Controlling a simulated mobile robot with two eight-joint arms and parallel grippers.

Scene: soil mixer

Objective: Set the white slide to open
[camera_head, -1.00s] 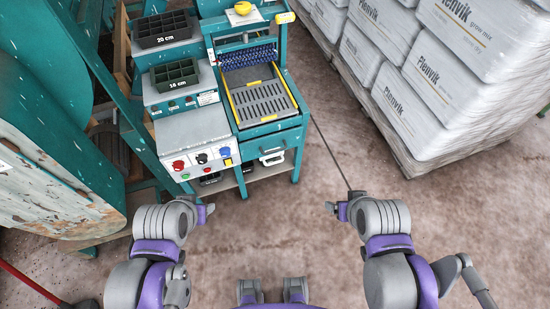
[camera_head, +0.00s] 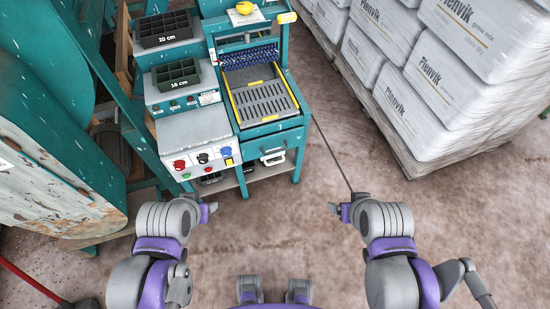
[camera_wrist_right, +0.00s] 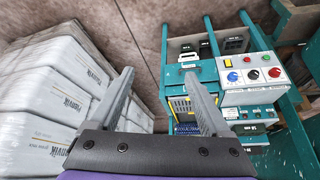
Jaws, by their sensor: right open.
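The teal soil machine (camera_head: 262,135) stands ahead of me, left of centre in the head view. A small white handle-like piece (camera_head: 273,158) sits on its front below the slotted tray; it may be the white slide, and its setting is too small to tell. It also seems to show in the right wrist view (camera_wrist_right: 188,66). My right gripper (camera_wrist_right: 158,78) is open and empty, well short of the machine; it shows in the head view (camera_head: 336,208) too. My left gripper (camera_head: 209,211) is in front of the machine, apart from it; its jaws are too small to read.
A control panel (camera_head: 197,161) with red, black, green and blue knobs is left of the tray. Dark cell trays (camera_head: 176,74) sit above it. A pallet of wrapped white sacks (camera_head: 440,80) stands at right. The floor (camera_head: 275,230) between my arms is clear.

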